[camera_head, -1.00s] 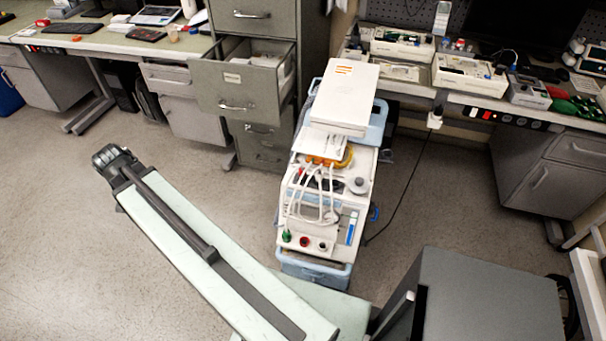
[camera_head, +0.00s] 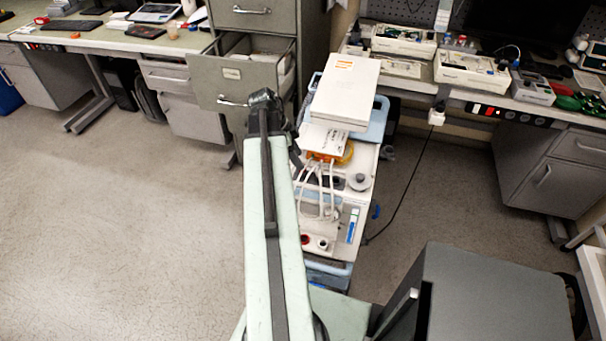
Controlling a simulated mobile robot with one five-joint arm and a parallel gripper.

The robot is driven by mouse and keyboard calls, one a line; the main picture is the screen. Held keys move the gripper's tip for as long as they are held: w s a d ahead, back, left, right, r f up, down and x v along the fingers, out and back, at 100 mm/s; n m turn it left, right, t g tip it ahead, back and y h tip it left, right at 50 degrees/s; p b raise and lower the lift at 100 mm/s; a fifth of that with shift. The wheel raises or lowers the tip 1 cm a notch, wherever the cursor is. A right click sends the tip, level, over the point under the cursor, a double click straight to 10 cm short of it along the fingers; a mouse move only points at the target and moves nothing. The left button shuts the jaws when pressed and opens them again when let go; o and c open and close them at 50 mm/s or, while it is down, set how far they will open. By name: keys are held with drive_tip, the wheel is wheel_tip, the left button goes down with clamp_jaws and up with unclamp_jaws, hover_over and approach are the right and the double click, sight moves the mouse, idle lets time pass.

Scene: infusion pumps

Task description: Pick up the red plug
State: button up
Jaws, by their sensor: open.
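A small red round plug (camera_head: 304,239) sits on the front panel of the white wheeled machine (camera_head: 345,228), partly covered by my arm. A dark-centred round socket (camera_head: 322,244) is just right of it. My gripper (camera_head: 294,150) is at the dark far end of my pale green arm, beside the machine's upper left side. It is open and apart from the red plug, farther back. Its fingers are small and hard to make out. The machine's green fitting is hidden behind my arm.
White cables (camera_head: 318,190) hang over the machine's front, below a white box (camera_head: 346,92). An open drawer (camera_head: 243,75) juts from the filing cabinet behind. A dark grey cabinet (camera_head: 490,295) stands at front right. The floor at left is clear.

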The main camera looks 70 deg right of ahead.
drive_tip(key=b+x, duration=0.4)
drive_tip(key=x, duration=0.1)
drive_tip(key=shift+d+f+b, duration=0.15)
drive_tip(key=shift+d+b, duration=0.05)
drive_tip(key=shift+b, duration=0.2)
drive_tip(key=shift+w, duration=0.1)
drive_tip(key=shift+c, duration=0.3)
clamp_jaws()
